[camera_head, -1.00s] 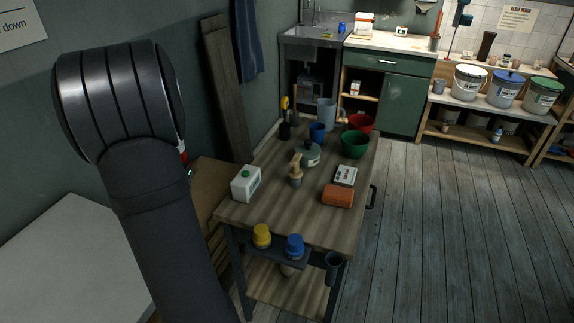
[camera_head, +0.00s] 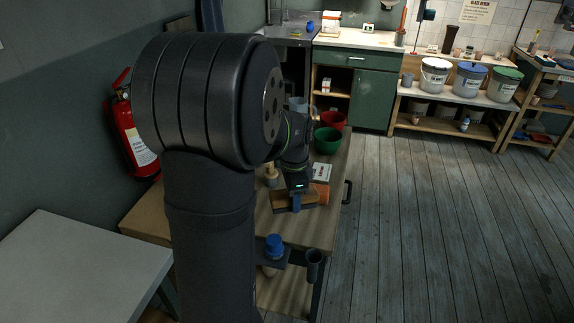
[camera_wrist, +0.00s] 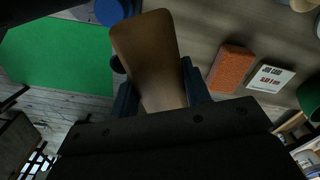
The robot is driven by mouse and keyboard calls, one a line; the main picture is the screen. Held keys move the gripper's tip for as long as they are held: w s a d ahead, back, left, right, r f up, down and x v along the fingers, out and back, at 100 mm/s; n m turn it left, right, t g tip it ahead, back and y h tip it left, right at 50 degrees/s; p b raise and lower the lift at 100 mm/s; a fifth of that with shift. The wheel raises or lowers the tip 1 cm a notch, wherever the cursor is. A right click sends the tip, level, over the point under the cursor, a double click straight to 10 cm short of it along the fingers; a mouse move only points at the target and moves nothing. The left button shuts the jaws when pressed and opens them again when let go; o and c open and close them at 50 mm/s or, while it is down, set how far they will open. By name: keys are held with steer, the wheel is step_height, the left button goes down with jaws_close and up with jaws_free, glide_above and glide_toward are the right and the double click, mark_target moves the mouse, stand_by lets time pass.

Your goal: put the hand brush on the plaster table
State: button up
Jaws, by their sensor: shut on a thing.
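The hand brush is a flat brown wooden piece (camera_head: 309,199) held crosswise at my gripper (camera_head: 296,203), over the front part of the wooden cart top. In the wrist view its broad wooden face (camera_wrist: 148,45) rises between the blue fingers of my gripper (camera_wrist: 158,90), which is shut on it. No bristles can be made out. A pale grey-topped table (camera_head: 75,265) stands at the lower left, apart from the brush; it may be the plaster table. My arm hides much of the cart's left side.
The cart top (camera_head: 285,228) carries an orange block (camera_head: 321,192), a white labelled box (camera_head: 322,172), a green bowl (camera_head: 327,141) and a red bowl (camera_head: 333,120). A blue-topped jar (camera_head: 274,246) sits at its front. A fire extinguisher (camera_head: 131,131) hangs on the left wall. Open floor lies right.

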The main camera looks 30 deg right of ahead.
steer(key=s+d+m, duration=0.6)
steer(key=s+d, duration=0.1)
steer(key=s, duration=0.3)
glide_above(304, 224)
step_height(304, 224, down, 7)
steer(key=shift+r, duration=0.1)
steer(key=shift+f, duration=2)
steer(key=shift+s+f, duration=0.1)
steer(key=o, duration=1)
step_height(304, 224, up, 12)
steer(key=shift+r, duration=0.15)
